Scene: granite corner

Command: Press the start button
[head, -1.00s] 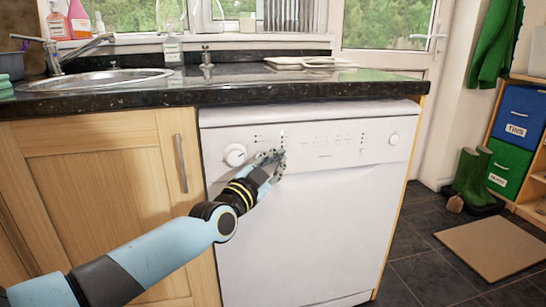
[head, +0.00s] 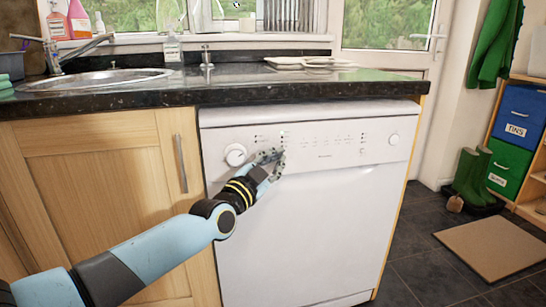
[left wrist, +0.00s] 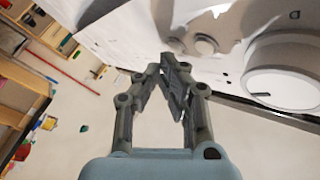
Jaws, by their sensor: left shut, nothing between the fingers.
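A white dishwasher (head: 310,220) stands under the counter, with a control panel along its top. A small round button (left wrist: 205,43) is close beyond the tips, beside a large dial (left wrist: 285,75). I cannot tell whether the tips touch the panel. No start label is readable.
A dark granite counter (head: 230,92) with a sink (head: 95,78) overhangs above the dishwasher. A wooden cupboard (head: 95,180) is at its left. Green boots (head: 472,178) and a brown mat (head: 490,248) are on the floor at right.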

